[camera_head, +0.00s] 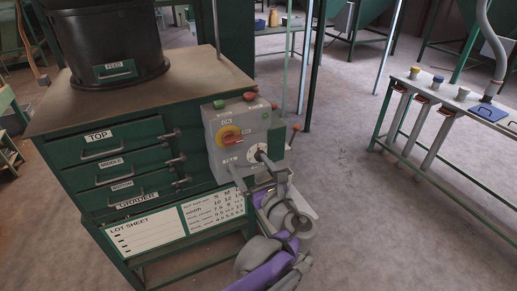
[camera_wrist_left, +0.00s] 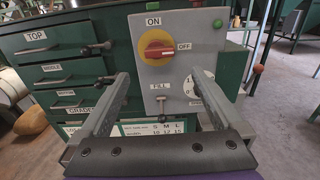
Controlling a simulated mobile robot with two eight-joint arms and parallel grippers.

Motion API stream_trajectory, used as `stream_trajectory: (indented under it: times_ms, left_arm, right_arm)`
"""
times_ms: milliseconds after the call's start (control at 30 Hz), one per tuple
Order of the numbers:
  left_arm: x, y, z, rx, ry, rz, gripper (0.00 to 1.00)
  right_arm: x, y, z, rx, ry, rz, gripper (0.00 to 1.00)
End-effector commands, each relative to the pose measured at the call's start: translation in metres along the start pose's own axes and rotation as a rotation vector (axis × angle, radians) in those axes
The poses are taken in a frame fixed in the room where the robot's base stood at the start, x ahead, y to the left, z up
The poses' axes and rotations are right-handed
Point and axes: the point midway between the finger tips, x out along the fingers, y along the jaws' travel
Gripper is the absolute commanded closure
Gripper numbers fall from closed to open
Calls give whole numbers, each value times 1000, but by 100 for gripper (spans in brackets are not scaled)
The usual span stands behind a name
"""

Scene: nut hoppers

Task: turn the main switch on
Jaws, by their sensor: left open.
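The main switch (camera_head: 229,136) is a red rotary knob on a yellow disc, on the grey control box (camera_head: 213,160) at the grader's right side. In the left wrist view the switch (camera_wrist_left: 157,48) has an ON label above it and an OFF label to its right. Its red grip lies about level, towards OFF. My left gripper (camera_head: 251,170) is open and empty in front of the box, below the switch and apart from it. In the left wrist view its fingers (camera_wrist_left: 160,78) spread wide, with the switch between and above their tips. My right gripper is not in view.
A FILL toggle lever (camera_wrist_left: 161,106) and a white numbered dial (camera_wrist_left: 202,86) sit below the switch. A green button (camera_head: 219,104) and a red button (camera_head: 249,96) top the box. Drawers with handles (camera_head: 101,153) stand left.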

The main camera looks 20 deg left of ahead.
Motion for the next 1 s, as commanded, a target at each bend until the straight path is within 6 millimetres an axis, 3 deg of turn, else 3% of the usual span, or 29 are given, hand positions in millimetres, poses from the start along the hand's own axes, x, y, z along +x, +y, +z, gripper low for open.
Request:
stream_trajectory:
  times_ms: [167,600,1000]
  left_arm:
    - [20,0,2,9,-7,4,0]
    - [95,0,2,6,-5,2,0]
    - [107,0,2,5,-4,0,0]
  right_arm:
    - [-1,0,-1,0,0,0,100]
    - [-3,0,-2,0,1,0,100]
    - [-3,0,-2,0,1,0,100]
